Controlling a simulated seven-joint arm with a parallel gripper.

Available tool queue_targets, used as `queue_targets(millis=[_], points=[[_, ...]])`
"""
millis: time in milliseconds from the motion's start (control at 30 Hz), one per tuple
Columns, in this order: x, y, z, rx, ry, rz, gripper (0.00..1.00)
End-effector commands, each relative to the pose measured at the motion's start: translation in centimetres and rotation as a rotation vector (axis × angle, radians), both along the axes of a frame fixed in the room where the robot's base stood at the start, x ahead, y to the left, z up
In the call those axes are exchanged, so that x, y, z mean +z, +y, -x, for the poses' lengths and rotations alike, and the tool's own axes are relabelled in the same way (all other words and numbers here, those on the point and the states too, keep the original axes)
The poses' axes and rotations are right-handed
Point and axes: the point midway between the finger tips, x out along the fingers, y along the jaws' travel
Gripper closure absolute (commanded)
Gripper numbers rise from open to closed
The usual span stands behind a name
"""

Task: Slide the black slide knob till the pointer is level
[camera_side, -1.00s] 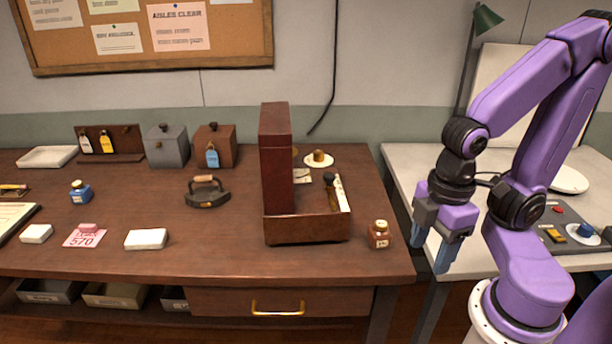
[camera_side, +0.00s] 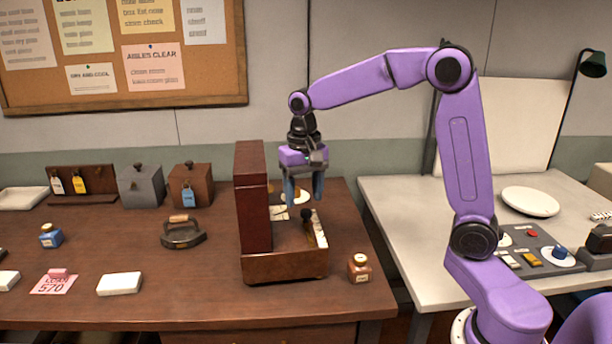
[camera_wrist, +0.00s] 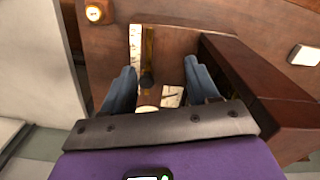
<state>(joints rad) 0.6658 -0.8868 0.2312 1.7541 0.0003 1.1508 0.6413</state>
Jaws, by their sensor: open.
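A red-brown wooden device (camera_side: 284,268) stands on the counter, with a tall upright panel (camera_side: 253,195) on its left. A white strip (camera_side: 320,228) lies along its right side. The black slide knob (camera_side: 306,213) is small and dark beside that strip. In the wrist view the knob (camera_wrist: 148,80) sits at the end of a brass bar (camera_wrist: 149,45), between my fingers in the picture. My gripper (camera_side: 304,200) points down above the device, open and empty; its blue fingertips also show in the wrist view (camera_wrist: 160,68). Contact with the knob cannot be told. I cannot make out the pointer.
A small amber bottle (camera_side: 359,268) stands just right of the device. A dark iron (camera_side: 183,234) stands to its left, with clear counter between. A white dish (camera_side: 303,196) with a brass piece is partly hidden behind my fingers. The tall panel stands close to my gripper.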

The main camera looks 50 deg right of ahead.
Motion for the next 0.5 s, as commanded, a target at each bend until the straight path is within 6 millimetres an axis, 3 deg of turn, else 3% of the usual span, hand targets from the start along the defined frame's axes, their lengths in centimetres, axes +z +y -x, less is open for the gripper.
queue_targets(millis=[33, 200, 333, 500], points=[[-0.1, -1.5, -1.4, -0.082, 0.001, 0.0, 0.4], [-0.1, -5.2, -4.1, -0.285, 0.004, 0.0, 0.4], [-0.1, -6.5, -4.9, -0.355, 0.006, 0.001, 0.4], [-0.5, -6.8, -5.1, -0.369, 0.007, 0.001, 0.4]])
